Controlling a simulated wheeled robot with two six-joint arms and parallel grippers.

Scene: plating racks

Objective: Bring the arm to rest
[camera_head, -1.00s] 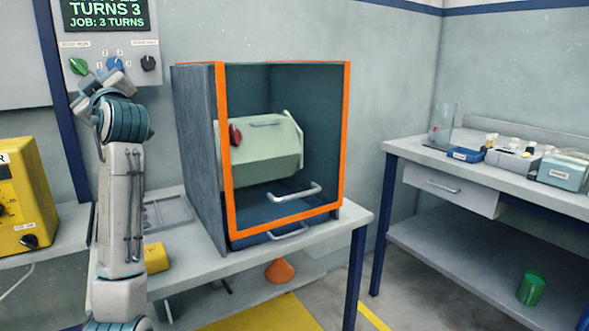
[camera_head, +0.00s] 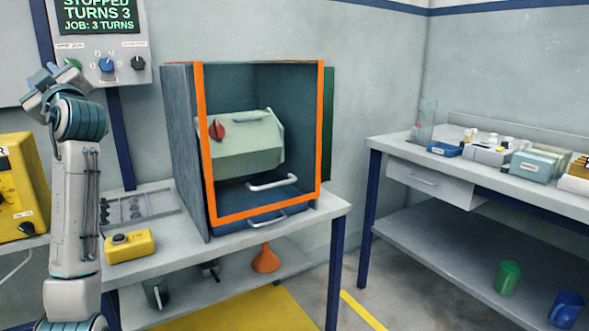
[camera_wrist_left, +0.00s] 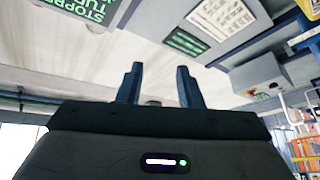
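My left arm (camera_head: 78,190) stands upright at the left of the head view. Its gripper (camera_head: 45,82) is raised in front of the control panel (camera_head: 104,45), near the green knob (camera_head: 72,66). In the left wrist view the two fingers (camera_wrist_left: 160,82) stand apart with nothing between them. The panel's display (camera_head: 98,14) reads "STOPPED", "TURNS 3", "JOB: 3 TURNS". The right gripper is in neither view.
An orange-framed cabinet (camera_head: 198,140) holds a pale green barrel (camera_head: 250,145) with a red knob (camera_head: 217,130). A yellow box (camera_head: 130,246) sits on the bench. A yellow unit (camera_head: 20,190) stands at left. A second table (camera_head: 385,143) stands right, with floor between.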

